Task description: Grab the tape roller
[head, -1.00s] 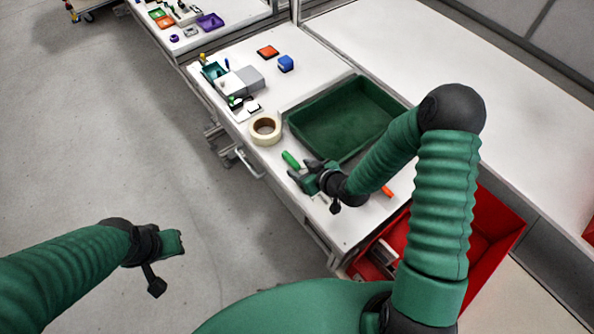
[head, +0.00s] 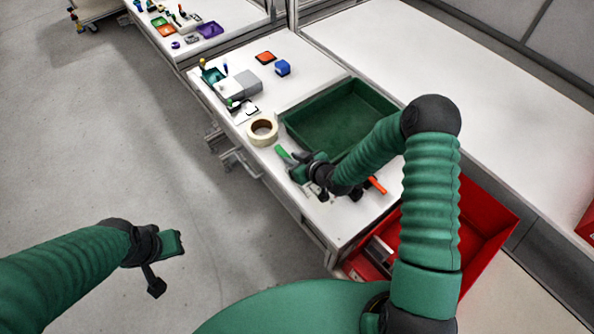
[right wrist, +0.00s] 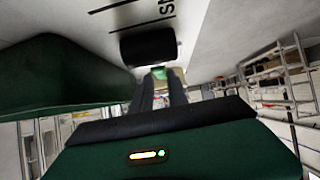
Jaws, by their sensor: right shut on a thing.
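A green-handled tool (head: 283,153) shows at the front edge of the white table, its green end pointing up-left from my right gripper (head: 297,162). My right gripper is shut on it; the fingers hide part of the tool. In the right wrist view a small green piece (right wrist: 158,72) shows between the fingertips, with a black cylinder (right wrist: 150,45) beside it; I cannot tell whether the two are joined. A beige tape roll (head: 262,131) lies on the table beyond the gripper, apart from it. My left gripper (head: 172,244) hangs over the floor; its jaw opening is unclear.
A green tray (head: 318,141) lies close beside the right gripper. An orange-handled item (head: 377,185) lies under the right forearm. A red bin (head: 487,208) stands at the right.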

